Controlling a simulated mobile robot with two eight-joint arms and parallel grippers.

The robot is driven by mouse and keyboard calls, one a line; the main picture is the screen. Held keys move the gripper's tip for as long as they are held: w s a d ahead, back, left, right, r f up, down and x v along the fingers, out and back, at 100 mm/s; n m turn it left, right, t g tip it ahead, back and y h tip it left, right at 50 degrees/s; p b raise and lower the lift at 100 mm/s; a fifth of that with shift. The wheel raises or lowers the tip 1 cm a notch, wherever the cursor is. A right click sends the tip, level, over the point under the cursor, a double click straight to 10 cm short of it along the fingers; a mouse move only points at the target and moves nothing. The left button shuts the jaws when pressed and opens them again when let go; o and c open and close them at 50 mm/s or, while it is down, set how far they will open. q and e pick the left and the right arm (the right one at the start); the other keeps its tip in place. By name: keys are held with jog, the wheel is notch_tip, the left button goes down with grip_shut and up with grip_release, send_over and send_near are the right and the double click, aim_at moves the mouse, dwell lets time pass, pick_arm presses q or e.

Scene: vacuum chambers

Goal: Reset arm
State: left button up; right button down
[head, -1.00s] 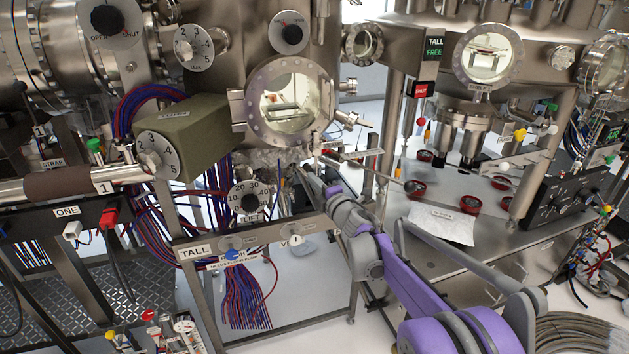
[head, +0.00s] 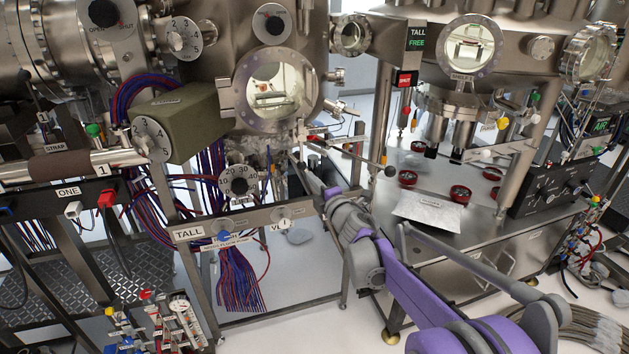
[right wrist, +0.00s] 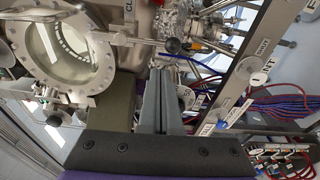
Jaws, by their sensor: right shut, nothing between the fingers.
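My right arm, purple and grey, comes in from the lower right in the head view. Its gripper (head: 299,163) is at the far end, just below the large round window (head: 276,90) of the steel chamber and above the rail labelled TALL. In the right wrist view the grey fingers of the gripper (right wrist: 161,74) are together, with nothing between them. The round window (right wrist: 62,45) shows there to the left of the fingers. I cannot tell how close the fingertips are to the metal fittings under the window. My left gripper is not in view.
A green box with a numbered dial (head: 178,122) and blue and red cables are left of the gripper. The steel bench (head: 470,235) holds red rings and a white sheet (head: 428,208).

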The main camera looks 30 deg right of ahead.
jog(key=s+a+f+m+g+p, duration=0.1)
jog(key=s+a+f+m+g, duration=0.3)
jog(key=s, duration=0.8)
jog(key=s+a+f+m+g+y+p, duration=0.1)
jog(key=s+a+f+m+g+p, duration=0.1)
jog(key=s+a+f+m+g, duration=0.2)
jog(key=s+a+f+m+g+p, duration=0.2)
jog(key=s+a+m, duration=0.7)
jog(key=s, duration=1.1)
jog(key=a+f+g, duration=0.2)
jog(key=a+f, duration=0.1)
jog(key=a, duration=0.1)
jog(key=shift+f+m+y, duration=0.3)
jog(key=shift+f, duration=0.1)
